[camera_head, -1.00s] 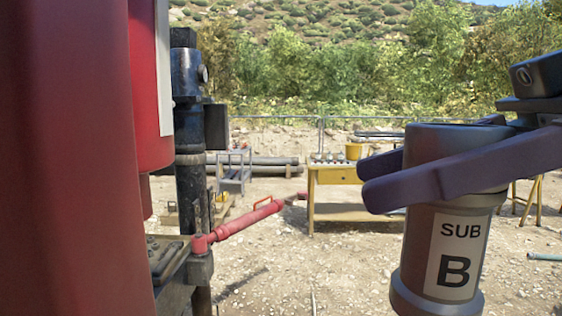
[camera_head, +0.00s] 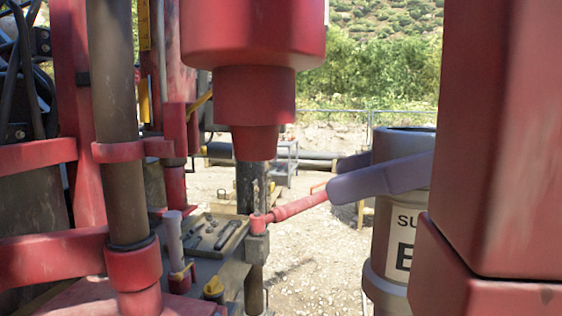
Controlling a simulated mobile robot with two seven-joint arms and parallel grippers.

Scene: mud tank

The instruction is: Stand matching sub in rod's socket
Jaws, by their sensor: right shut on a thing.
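My right gripper (camera_head: 343,176) is shut around the upper part of a grey cylindrical sub (camera_head: 385,268). It holds the sub upright, with an open round top, at the right of the head view. The sub's label is partly covered by a large red block; "SU" and part of a "B" show. The sub's lower end is out of frame. A vertical grey pipe (camera_head: 112,75) stands at the left in red collars. I cannot tell whether it is the rod, and I see no socket clearly. My left gripper is not in view.
The large red block (camera_head: 500,140) stands close at the right, in front of my gripper. A red machine head (camera_head: 255,95) with a stepped nose hangs at the top centre. A tool tray (camera_head: 212,236) lies below it. Red frame bars fill the left. Gravel lies beyond.

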